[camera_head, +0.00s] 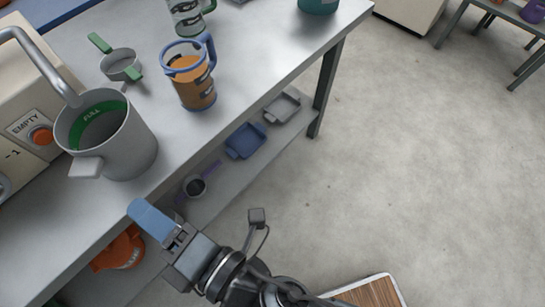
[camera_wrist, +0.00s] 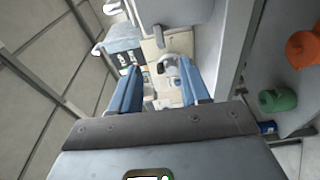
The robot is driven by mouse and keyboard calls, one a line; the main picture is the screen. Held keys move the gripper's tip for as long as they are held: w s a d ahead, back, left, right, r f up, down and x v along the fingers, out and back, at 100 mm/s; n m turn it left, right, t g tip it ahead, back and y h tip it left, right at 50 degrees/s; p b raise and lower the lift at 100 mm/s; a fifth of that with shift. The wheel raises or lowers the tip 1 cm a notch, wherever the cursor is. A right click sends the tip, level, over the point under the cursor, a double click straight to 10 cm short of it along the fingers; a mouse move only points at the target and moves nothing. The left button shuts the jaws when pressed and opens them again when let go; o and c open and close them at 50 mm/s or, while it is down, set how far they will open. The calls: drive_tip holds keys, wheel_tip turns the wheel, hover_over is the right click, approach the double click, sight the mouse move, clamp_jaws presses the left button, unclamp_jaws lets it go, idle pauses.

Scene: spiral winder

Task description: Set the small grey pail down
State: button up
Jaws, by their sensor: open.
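The small grey pail (camera_head: 133,150) stands upright on the grey table near its front edge, under the curved spout of a beige machine. It has a stubby light handle (camera_head: 86,167) facing the front and a green band marked FULL inside. My gripper (camera_head: 150,216) is just off the table's front edge, to the right of and nearer than the pail, apart from it. In the wrist view my gripper (camera_wrist: 158,90) has its two blue fingers spread with nothing between them. A grey body with a short tab at the top of that view looks like the pail (camera_wrist: 178,12).
The beige machine (camera_head: 28,85) has an EMPTY sign and an orange button. A blue-handled amber jug (camera_head: 192,82) and a green-handled strainer (camera_head: 120,65) stand behind the pail. The lower shelf holds a blue tray (camera_head: 245,141) and a grey tray (camera_head: 282,105).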

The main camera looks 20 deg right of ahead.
drive_tip(key=s+d+f+m+h, duration=0.25)
drive_tip(key=d+m, duration=0.25)
drive_tip(key=d, duration=0.5)
drive_tip(key=s+d+f+m+h, duration=0.25)
drive_tip(key=d+m, duration=0.25)
drive_tip(key=d, duration=0.5)
drive_tip(key=s+d+r+m+h, duration=0.3)
drive_tip(key=s+d+m, duration=0.3)
drive_tip(key=m, duration=0.2)
drive_tip(key=s+d+r+m+t+h, duration=0.1)
drive_tip(key=s+d+r+m+h, duration=0.2)
drive_tip(key=s+d+m, duration=0.4)
drive_tip(key=shift+r+m+h, duration=0.4)
drive_tip(key=shift+r, duration=0.05)
